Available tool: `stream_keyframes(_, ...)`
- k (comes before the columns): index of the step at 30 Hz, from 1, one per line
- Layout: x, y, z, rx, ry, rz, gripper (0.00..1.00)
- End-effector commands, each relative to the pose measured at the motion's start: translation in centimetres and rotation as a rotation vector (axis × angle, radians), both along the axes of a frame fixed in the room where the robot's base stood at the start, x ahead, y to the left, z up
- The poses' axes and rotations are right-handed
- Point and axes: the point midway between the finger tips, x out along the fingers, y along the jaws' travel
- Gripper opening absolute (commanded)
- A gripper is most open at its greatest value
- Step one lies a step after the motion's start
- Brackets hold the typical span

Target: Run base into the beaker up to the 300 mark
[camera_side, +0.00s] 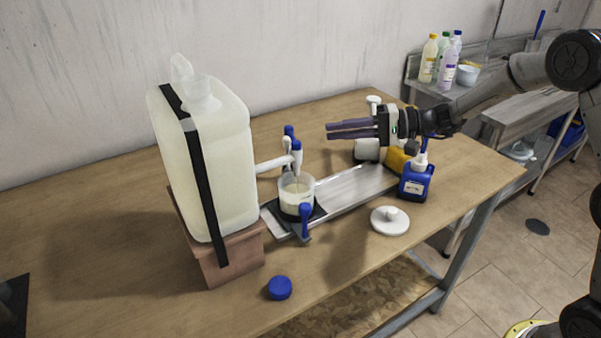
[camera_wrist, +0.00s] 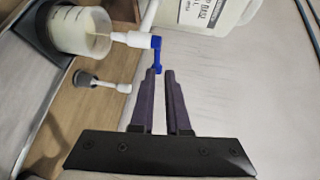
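The large translucent drum (camera_side: 230,150) stands on a brown block, strapped in black. It also shows in the wrist view (camera_wrist: 235,15), with part of a "BASE" label. Its white tap (camera_side: 272,164) with a blue handle (camera_wrist: 156,55) reaches over the beaker (camera_side: 297,197). A thin pale stream appears to fall from the spout. The beaker, also in the wrist view (camera_wrist: 75,30), holds cream-coloured liquid; its marks are too small to read. My gripper (camera_side: 328,131) is empty, with its fingers a little apart. In the wrist view the fingertips (camera_wrist: 160,73) are close to the handle's end; contact is unclear.
The beaker stands on a dark pad by a metal tray (camera_side: 352,190). A blue-handled fitting (camera_side: 305,220) stands in front. A blue bottle (camera_side: 416,182), a white lid (camera_side: 390,220) and a blue cap (camera_side: 279,288) are nearby.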

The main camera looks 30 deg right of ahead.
Motion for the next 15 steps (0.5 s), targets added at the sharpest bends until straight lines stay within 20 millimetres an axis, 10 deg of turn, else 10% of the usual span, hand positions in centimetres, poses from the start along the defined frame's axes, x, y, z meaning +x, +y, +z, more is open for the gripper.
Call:
stream_keyframes(7, 0.7, -0.8, 3.5, -0.015, 0.03, 0.255, 0.0)
stream_keyframes(15, 2.1, -6.7, 2.3, -0.162, 0.1, 0.38, 0.0)
